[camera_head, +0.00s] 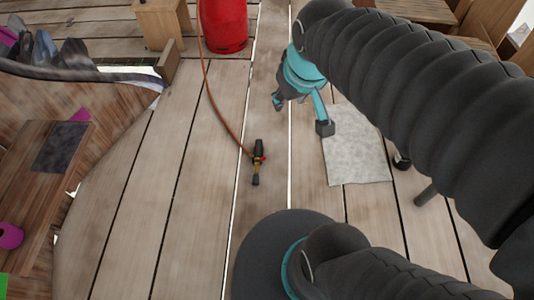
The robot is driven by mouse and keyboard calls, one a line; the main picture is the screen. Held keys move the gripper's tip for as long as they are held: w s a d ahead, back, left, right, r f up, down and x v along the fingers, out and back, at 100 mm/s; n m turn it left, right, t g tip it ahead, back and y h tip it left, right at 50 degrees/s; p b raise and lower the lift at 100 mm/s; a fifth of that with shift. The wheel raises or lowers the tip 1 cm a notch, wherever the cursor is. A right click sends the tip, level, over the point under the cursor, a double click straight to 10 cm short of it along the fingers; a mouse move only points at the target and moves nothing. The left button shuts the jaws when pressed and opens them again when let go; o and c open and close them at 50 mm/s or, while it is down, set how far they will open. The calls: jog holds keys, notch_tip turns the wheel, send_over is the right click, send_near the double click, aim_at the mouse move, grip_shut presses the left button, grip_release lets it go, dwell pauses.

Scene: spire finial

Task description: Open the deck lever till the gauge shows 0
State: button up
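My gripper (301,115), teal with dark fingertips, hangs over the deck above centre. Its fingers are spread apart with nothing seen between them. A black and brass hose fitting (257,162) with a small red part lies on the planks, below and left of the gripper and apart from it. A dark rod (425,194) sticks out beside my arm at the right, with a small dark round piece (401,162) near it. I cannot tell whether any of these is the deck lever. No gauge can be made out; my arm hides much of the right side.
A red cylinder (223,24) stands at the back, its orange hose (212,95) running to the fitting. A grey sheet (355,160) lies right of the gripper. A wooden bench (25,185) and curved wooden wall stand left. The planks at centre left are clear.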

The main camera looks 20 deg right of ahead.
jog(key=w+f+n+g, duration=0.25)
jog(key=w+f, duration=0.45)
jog(key=w, duration=0.5)
jog(key=n+g, duration=0.1)
jog(key=n, duration=0.6)
send_over(262, 159)
notch_tip(262, 159, down, 22)
jog(key=f, duration=0.1)
jog(key=f+n, duration=0.1)
jog(key=f, duration=0.9)
jog(key=f+n+g, duration=0.1)
jog(key=f, duration=1)
jog(key=f+n, duration=0.1)
jog(key=f, duration=0.9)
jog(key=shift+w+d+f+g+p, duration=0.2)
jog(key=shift+d+g+p, duration=0.05)
jog(key=shift+d+p, duration=0.05)
grip_shut()
